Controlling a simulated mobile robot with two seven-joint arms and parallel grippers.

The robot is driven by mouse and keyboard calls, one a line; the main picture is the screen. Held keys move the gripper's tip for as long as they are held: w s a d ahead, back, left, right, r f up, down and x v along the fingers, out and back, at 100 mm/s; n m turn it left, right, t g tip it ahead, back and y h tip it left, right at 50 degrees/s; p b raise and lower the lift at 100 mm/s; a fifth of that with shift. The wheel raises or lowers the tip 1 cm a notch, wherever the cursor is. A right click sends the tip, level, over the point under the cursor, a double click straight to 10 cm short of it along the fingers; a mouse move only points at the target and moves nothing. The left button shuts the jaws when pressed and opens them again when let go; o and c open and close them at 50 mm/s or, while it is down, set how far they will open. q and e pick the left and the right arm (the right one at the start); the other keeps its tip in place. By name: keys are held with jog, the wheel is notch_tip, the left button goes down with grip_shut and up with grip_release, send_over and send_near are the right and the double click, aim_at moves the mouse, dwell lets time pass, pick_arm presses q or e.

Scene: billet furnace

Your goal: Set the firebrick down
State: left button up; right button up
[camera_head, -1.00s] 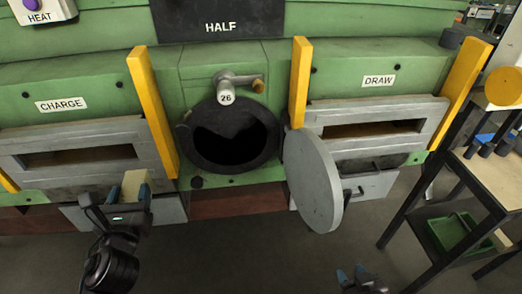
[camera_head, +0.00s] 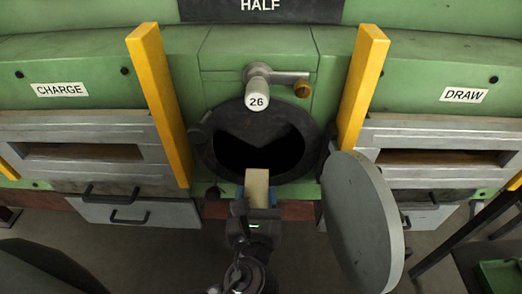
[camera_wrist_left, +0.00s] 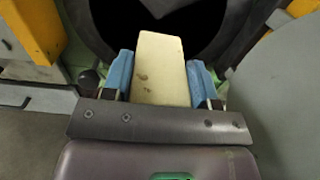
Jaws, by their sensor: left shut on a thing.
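The firebrick (camera_head: 257,184) is a pale cream block. My left gripper (camera_head: 256,200) is shut on it, with a blue finger on each side. The brick stands in front of the lower rim of the round black furnace opening (camera_head: 258,150). In the left wrist view the firebrick (camera_wrist_left: 160,70) points away from the gripper (camera_wrist_left: 163,85) toward the dark opening (camera_wrist_left: 150,20). I cannot tell whether its far end is inside the rim. The right gripper is not in view.
A round grey door (camera_head: 362,222) hangs open just right of the opening. Yellow posts (camera_head: 160,105) and (camera_head: 362,85) flank it. A handle marked 26 (camera_head: 257,100) is above. CHARGE slot (camera_head: 82,151) is left, DRAW slot (camera_head: 440,157) right. A green tray (camera_head: 500,278) is lower right.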

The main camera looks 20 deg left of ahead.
pick_arm(q)
jog(key=x, duration=0.7)
jog(key=shift+d+r, duration=0.1)
jog(key=x, duration=1.2)
notch_tip(320, 180, down, 7)
jog(key=shift+w+f+b, duration=0.1)
jog(key=shift+w+b, duration=0.05)
jog(key=shift+b, duration=0.9)
jog(key=shift+w, duration=0.2)
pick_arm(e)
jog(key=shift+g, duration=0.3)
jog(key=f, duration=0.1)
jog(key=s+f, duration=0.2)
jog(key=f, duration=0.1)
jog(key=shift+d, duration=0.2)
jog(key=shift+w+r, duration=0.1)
